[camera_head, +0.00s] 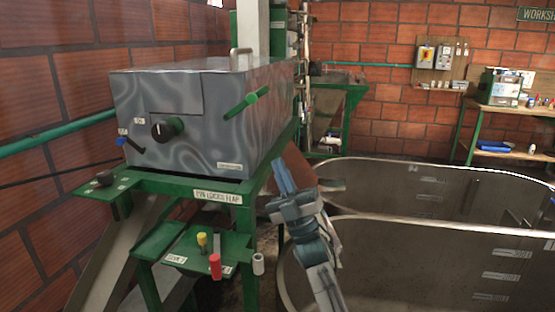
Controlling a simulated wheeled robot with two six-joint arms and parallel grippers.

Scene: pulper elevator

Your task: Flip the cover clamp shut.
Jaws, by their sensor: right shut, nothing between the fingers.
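A grey metal housing (215,125) with a swirled finish stands on a green frame at the left. A green lever (246,104), which looks like the cover clamp, sits on its right side face near the top, tilted up to the right. I cannot tell whether it is latched. My right gripper (279,164) points upward, shut and empty, to the right of and below the green lever. It is apart from the lever in the picture. My left gripper is not in view.
The housing front has a black knob (167,128) and a blue lever (131,143). Below is a green shelf (195,245) with a red peg (215,266) and a yellow peg (202,241). A large metal tank (420,250) fills the right. A workbench (520,108) stands behind.

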